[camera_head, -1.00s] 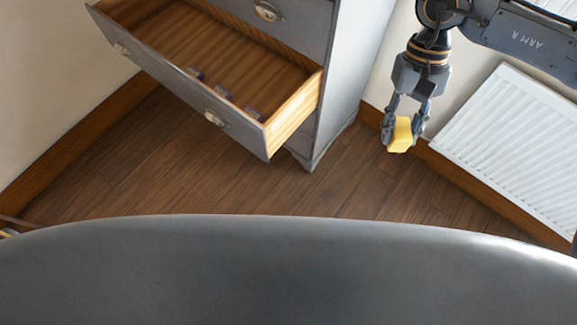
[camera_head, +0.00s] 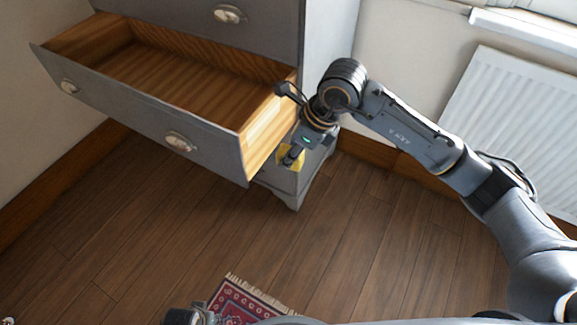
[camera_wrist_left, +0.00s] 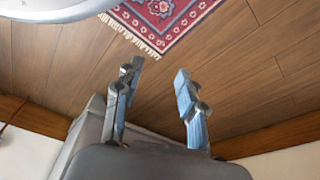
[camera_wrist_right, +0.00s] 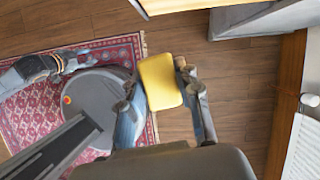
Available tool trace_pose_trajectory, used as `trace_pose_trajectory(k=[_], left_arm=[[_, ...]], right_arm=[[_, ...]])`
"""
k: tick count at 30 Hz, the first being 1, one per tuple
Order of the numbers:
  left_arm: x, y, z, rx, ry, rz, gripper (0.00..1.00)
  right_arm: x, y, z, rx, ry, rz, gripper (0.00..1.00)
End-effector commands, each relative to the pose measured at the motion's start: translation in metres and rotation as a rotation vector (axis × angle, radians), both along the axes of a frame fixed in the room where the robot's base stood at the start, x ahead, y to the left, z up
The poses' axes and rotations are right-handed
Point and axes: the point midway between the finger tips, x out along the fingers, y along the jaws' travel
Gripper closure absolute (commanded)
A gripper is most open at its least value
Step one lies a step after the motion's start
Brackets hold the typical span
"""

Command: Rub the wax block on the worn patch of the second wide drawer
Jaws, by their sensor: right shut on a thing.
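The wide drawer (camera_head: 165,122) of the grey chest is pulled out, its pale wooden right side wall (camera_head: 262,140) facing my right arm. I cannot make out a distinct worn patch on it. My right gripper (camera_head: 291,156) is shut on the yellow wax block (camera_head: 285,149), just right of that wall and low beside it; the arm partly hides the block. In the right wrist view the block (camera_wrist_right: 160,82) sits between the fingers, and a strip of drawer wood (camera_wrist_right: 185,5) shows above it, apart. My left gripper (camera_wrist_left: 156,77) is open and empty, over the floor.
The chest's lower body (camera_head: 305,175) stands close behind my right gripper. A closed drawer front with a handle (camera_head: 229,14) is above the open drawer. A white radiator (camera_head: 510,120) is on the right wall. A red rug (camera_head: 232,304) lies in front; the wooden floor between is clear.

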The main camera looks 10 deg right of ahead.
Motion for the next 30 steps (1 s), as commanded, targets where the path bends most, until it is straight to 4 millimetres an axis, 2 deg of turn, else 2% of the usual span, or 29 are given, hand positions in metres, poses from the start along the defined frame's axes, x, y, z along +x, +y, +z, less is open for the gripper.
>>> trace_pose_trajectory(k=[1,7,21,30], left_arm=[[0.002,0.000,-0.004,0.000,-0.003,0.001,0.60],[0.007,-0.001,0.003,-0.001,-0.008,0.001,0.60],[0.010,-0.001,0.011,-0.001,-0.013,0.002,0.60],[0.013,-0.002,0.017,-0.002,-0.020,0.003,0.60]], right_arm=[[0.002,0.003,-0.009,0.001,0.000,-0.048,0.92],[0.010,0.006,-0.013,0.000,0.001,-0.157,0.92],[0.035,0.042,-0.013,0.000,0.002,-0.157,0.92],[0.043,0.052,-0.013,-0.002,0.002,-0.158,0.92]])
